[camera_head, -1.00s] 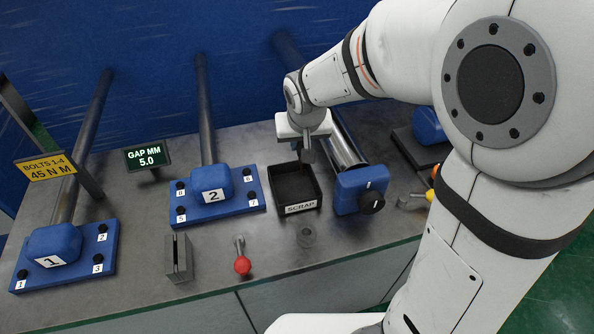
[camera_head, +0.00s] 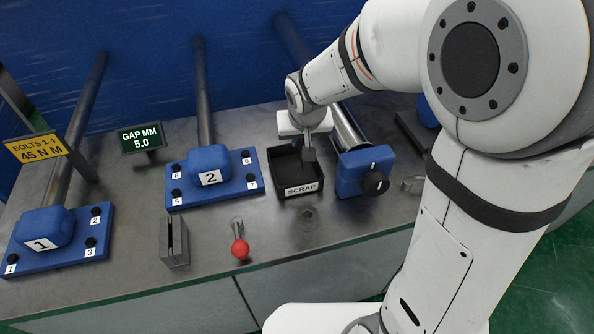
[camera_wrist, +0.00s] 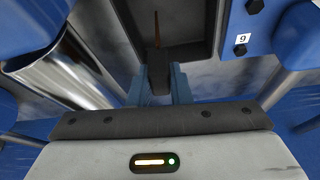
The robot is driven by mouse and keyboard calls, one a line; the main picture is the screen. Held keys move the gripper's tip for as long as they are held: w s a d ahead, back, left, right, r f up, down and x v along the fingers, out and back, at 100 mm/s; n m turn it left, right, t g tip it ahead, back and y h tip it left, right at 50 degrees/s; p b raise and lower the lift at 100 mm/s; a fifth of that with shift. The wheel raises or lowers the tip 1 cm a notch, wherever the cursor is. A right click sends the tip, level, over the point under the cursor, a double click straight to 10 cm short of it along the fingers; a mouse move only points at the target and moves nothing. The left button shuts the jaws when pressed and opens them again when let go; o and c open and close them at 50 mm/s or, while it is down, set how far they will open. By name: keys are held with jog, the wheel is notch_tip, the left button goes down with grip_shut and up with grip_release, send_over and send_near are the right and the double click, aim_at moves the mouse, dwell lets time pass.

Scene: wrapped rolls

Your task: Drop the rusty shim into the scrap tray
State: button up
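The scrap tray (camera_head: 301,189) is a black open box with a SCRAP label on its front wall. Its dark inside (camera_wrist: 186,32) fills the upper middle of the wrist view. My gripper (camera_head: 309,156) points down over the tray's back right part. In the wrist view my dark fingertips (camera_wrist: 157,68) are close together. The rusty shim (camera_wrist: 156,28) shows there as a thin brown strip, edge-on, reaching out from between the fingertips over the tray. In the head view I cannot make out the shim.
The blue block with a black knob (camera_head: 362,172) stands close right of the tray. Blue flange 2 (camera_head: 211,178) is close left. A slotted grey block (camera_head: 173,243) and a red-balled lever (camera_head: 240,247) stand in front. The GAP MM display (camera_head: 141,138) is behind left.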

jog(key=o, duration=0.5)
jog(key=shift+r, duration=0.15)
jog(key=v, duration=0.7)
jog(key=shift+s+r, duration=0.15)
jog(key=shift+r, duration=0.1)
jog(key=shift+m+g+h, duration=0.3)
jog(key=shift+m+g, duration=0.5)
jog(key=shift+m, duration=0.1)
jog(key=s+d, duration=0.4)
jog(key=s, duration=0.1)
jog(key=s+d, duration=0.5)
jog(key=s, duration=0.1)
jog(key=s+d, duration=0.5)
jog(key=shift+s+f, duration=0.15)
jog(key=shift+f, duration=0.25)
